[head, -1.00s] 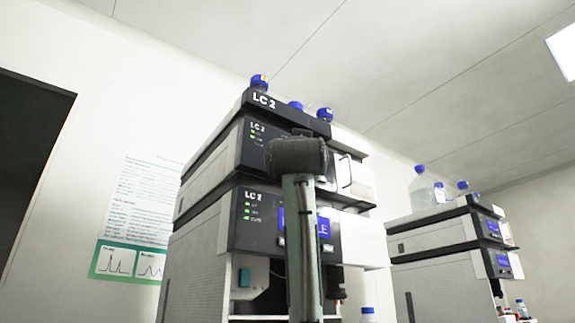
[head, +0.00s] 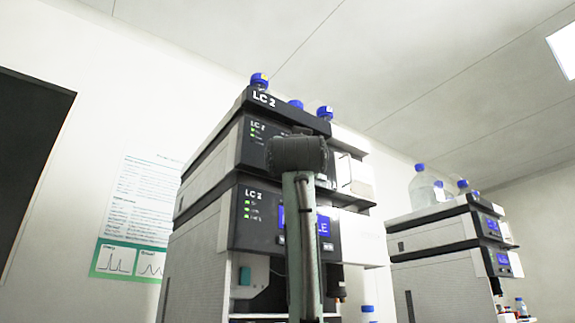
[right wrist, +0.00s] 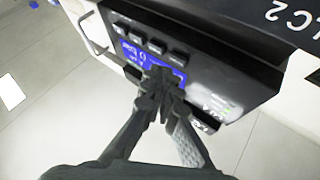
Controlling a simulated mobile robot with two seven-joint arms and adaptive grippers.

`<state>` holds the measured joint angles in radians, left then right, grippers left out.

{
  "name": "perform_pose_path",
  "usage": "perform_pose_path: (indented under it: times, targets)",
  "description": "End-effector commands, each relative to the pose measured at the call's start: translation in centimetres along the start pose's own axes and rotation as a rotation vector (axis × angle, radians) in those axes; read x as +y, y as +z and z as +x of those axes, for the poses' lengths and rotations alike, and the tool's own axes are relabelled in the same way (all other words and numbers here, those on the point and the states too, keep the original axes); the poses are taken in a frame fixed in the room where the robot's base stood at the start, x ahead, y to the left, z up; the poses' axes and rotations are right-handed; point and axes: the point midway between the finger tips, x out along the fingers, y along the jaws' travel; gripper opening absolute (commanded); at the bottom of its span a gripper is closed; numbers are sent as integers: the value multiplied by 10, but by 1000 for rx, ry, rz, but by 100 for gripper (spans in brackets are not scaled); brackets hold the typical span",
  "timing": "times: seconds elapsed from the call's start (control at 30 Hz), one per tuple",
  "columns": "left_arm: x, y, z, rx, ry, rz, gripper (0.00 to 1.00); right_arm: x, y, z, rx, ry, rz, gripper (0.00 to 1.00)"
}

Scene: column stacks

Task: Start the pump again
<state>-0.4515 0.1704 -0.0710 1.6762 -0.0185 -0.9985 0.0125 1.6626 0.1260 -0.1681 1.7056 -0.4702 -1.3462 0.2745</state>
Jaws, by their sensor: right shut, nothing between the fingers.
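In the head view the LC 2 stack (head: 207,190) stands in the middle. Its upper module (head: 258,143) and lower module (head: 248,222) have dark fronts with green lights. The lower blue display (head: 323,226) shows letters ending in "LE"; my arm hides part of both fronts. In the right wrist view my right gripper (right wrist: 160,82) is shut and empty in front of a dark panel. The panel has a blue display (right wrist: 143,62) and a row of dark buttons (right wrist: 155,46). The fingertips overlap the display's edge; I cannot tell whether they touch. My left gripper is out of view.
Blue-capped bottles (head: 259,80) stand on top of the stack. A handle (right wrist: 93,38) sticks out beside the panel. A second instrument stack (head: 440,232) with bottles stands at the right. A poster (head: 137,215) hangs on the left wall.

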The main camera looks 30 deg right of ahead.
Motion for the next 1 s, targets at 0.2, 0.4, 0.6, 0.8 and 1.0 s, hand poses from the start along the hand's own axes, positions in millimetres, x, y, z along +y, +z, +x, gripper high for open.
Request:
perform_pose_path:
  times: [0.2,0.4,0.6,0.8,1.0]
  targets:
    - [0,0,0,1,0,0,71,0,0,0,0,0,0,0]
    - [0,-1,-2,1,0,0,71,-2,2,3,-1,-1,0,0]
    - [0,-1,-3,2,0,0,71,-5,5,6,-1,-1,1,0]
    - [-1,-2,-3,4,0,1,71,-4,4,6,0,0,0,0]
    - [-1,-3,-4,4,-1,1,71,-5,5,7,0,0,0,0]
